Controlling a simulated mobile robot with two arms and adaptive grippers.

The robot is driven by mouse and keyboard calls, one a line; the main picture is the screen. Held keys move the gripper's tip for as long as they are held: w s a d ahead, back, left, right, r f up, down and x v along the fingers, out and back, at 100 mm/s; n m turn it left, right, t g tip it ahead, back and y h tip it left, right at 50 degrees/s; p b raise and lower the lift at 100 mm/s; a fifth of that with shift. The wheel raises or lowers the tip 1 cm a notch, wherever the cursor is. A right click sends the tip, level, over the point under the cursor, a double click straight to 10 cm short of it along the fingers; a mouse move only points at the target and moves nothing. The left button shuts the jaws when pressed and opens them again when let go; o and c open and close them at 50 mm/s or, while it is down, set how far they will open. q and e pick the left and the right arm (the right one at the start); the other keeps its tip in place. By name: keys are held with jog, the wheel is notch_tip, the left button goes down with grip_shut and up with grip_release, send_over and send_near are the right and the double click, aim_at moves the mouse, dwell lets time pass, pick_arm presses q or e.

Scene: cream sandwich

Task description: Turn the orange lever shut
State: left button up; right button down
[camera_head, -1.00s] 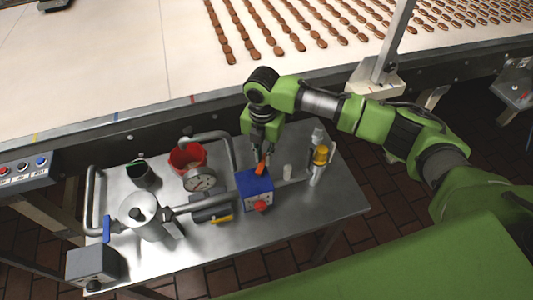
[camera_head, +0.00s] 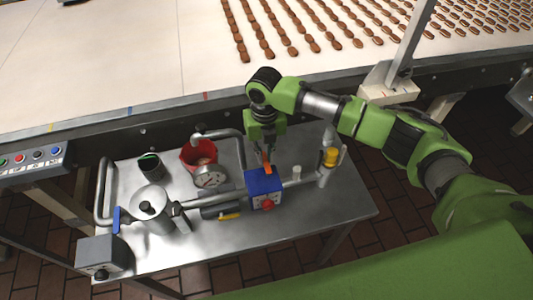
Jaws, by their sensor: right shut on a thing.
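The orange lever (camera_head: 268,169) is a small piece standing at the back edge of the blue box (camera_head: 263,184) on the metal table. My right gripper (camera_head: 266,158) comes down from above and is shut on the orange lever, with its fingers partly covering it. The blue box has a red knob (camera_head: 268,203) on its front. My left gripper is not in view.
A pressure gauge (camera_head: 209,176), a red bucket (camera_head: 198,156), a metal pot (camera_head: 150,205) and pipes crowd the table left of the blue box. A conveyor (camera_head: 150,60) with rows of brown pastries runs behind.

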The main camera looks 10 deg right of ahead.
aim_at(265, 160)
dwell(0.4)
jog(key=c, duration=2)
grip_release()
jog(key=shift+c, duration=0.2)
jog(key=shift+r, duration=0.1)
notch_tip(265, 160, up, 12)
